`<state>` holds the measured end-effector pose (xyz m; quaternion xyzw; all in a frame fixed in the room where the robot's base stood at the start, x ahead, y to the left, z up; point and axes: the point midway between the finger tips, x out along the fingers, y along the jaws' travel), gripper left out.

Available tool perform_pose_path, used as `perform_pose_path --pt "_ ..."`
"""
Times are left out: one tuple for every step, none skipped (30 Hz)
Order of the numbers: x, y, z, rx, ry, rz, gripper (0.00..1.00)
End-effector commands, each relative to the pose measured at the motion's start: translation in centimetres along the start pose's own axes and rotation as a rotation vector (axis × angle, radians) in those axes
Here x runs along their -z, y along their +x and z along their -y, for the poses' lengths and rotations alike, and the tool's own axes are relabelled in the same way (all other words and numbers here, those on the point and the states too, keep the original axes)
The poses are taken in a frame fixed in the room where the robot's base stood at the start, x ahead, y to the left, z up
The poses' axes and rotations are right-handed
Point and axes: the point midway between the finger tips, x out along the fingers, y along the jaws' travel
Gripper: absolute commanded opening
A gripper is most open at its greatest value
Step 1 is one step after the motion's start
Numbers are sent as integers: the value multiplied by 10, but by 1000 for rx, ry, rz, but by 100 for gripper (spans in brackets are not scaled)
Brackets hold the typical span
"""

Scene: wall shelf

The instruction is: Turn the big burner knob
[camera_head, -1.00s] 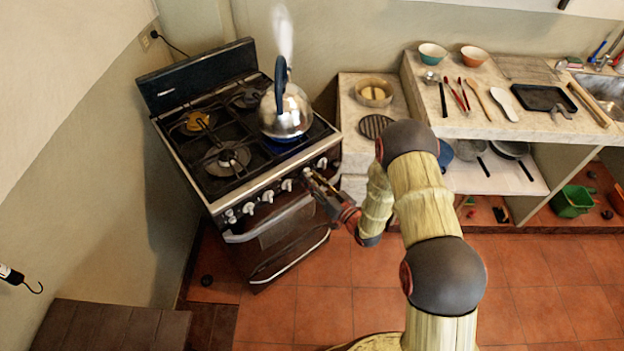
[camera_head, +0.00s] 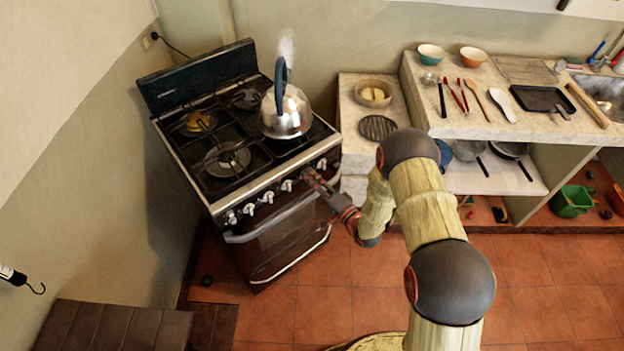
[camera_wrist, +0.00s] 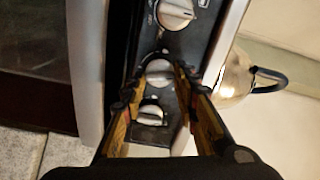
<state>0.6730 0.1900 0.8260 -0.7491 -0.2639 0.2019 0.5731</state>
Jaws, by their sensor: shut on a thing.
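The stove (camera_head: 226,143) stands against the wall with a row of white knobs along its front panel. My gripper (camera_head: 308,173) is at this panel, near its right part, below the kettle (camera_head: 286,112). In the wrist view my gripper (camera_wrist: 158,68) has its two fingers on either side of a round white knob (camera_wrist: 159,72) and is shut on it. One more knob (camera_wrist: 175,13) shows above it and another knob (camera_wrist: 151,113) shows between the fingers lower down. In the head view my fingers hide the held knob. No blue flame shows under the kettle.
To the right is a counter (camera_head: 475,122) with bowls, utensils and a black tray (camera_head: 543,98). The tiled floor (camera_head: 320,285) before the stove is clear.

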Motion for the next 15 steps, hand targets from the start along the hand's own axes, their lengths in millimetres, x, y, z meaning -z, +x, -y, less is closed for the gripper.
perform_pose_path --pt "1 0 0 -2 36 -2 4" --pt "1 0 0 -2 57 -2 4" --pt "1 0 0 -2 85 -2 4" --pt "1 0 -1 -2 104 -2 4" --pt "1 0 -1 -2 124 -2 4" --pt "1 0 -1 -2 146 -2 4" --pt "1 0 -1 -2 162 -2 4" --pt "1 0 -1 -2 177 -2 4" --pt "1 0 -1 -2 195 -2 4" --pt "1 0 -1 -2 208 -2 4" --pt "1 0 -1 -2 219 -2 4" --pt "1 0 -1 -2 231 -2 4" --pt "1 0 -1 -2 241 -2 4" --pt "1 0 -1 -2 249 -2 4" --pt "1 0 -1 -2 257 -2 4"
